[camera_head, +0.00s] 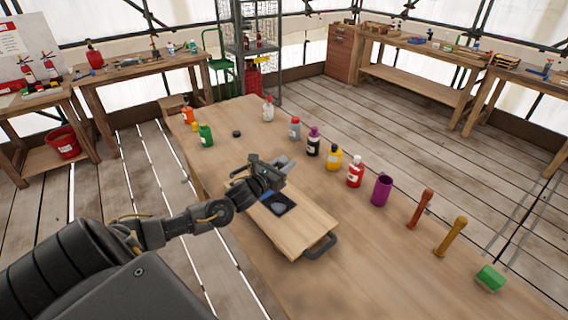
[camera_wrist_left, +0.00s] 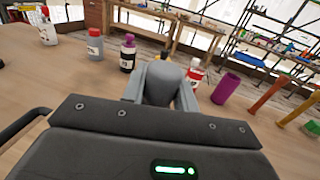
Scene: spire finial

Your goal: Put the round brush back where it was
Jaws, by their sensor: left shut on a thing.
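My left gripper (camera_head: 281,165) is above the far end of a wooden board (camera_head: 295,232). It is shut on a grey rounded thing, which shows between its fingers in the left wrist view (camera_wrist_left: 162,84). I cannot tell whether this is the round brush, because the gripper hides most of it. The board has a dark square patch with a grey round piece (camera_head: 279,208) on it. A red-brown upright stick (camera_head: 420,208) and a yellow-brown one (camera_head: 453,234) stand at the right; I cannot tell whether either is a brush. My right gripper is not in view.
Beyond the gripper stand a grey bottle (camera_head: 294,129), a black bottle (camera_head: 313,143), a yellow bottle (camera_head: 333,159), a red bottle (camera_head: 355,173) and a purple cup (camera_head: 381,190). A green block (camera_head: 490,278) lies at right. The near right tabletop (camera_head: 390,280) is clear.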

